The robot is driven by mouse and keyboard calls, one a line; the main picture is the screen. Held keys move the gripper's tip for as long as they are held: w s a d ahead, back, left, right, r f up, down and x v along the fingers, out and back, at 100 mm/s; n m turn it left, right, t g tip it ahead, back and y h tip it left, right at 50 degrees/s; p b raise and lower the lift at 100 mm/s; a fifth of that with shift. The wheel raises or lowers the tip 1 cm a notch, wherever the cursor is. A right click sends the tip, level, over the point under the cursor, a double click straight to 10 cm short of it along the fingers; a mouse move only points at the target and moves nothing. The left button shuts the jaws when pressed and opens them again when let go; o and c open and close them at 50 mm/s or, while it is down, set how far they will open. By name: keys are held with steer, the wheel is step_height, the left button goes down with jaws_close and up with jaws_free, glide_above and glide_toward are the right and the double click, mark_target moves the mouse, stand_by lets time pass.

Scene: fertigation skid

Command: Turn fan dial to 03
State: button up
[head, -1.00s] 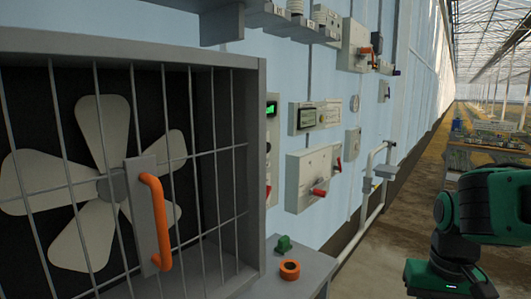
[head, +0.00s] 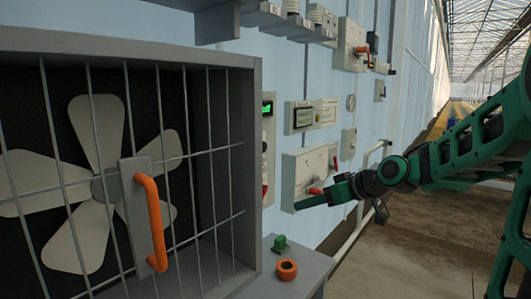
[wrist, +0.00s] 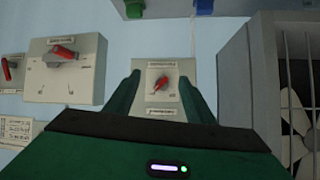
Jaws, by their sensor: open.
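A pale panel (head: 269,150) with a lit green display is on the wall just right of the fan cage in the head view. Its red dial (head: 265,188) shows near the bottom, partly cut off by the cage. In the wrist view a panel with a red dial (wrist: 161,84) appears between my two fingers; its red pointer is tilted, and the marks are too small to read. My gripper (head: 301,204) reaches leftward in front of the wall. In the wrist view my gripper (wrist: 160,88) is open and empty, with no visible contact on the dial.
A pale box with a red handle (head: 315,190) is close by my gripper. The fan cage (head: 255,160) with an orange handle (head: 152,215) stands at left. A ledge (head: 262,285) below holds a green piece (head: 280,243) and an orange ring (head: 287,269). A display unit (head: 305,117) is above the box.

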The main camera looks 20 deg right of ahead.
mark_target(265, 148)
steer(key=w+a+r+n+t+y, duration=0.1)
steer(key=w+r+t+y, duration=0.1)
steer(key=w+r+y, duration=0.3)
steer(key=w+a+r+n+t, duration=0.2)
steer(key=w+r, duration=0.1)
steer(key=r, duration=0.4)
steer(key=x, duration=1)
steer(key=shift+r, duration=0.15)
steer(key=c, duration=1.1)
steer(key=shift+o, duration=0.2)
steer(key=shift+d, duration=0.2)
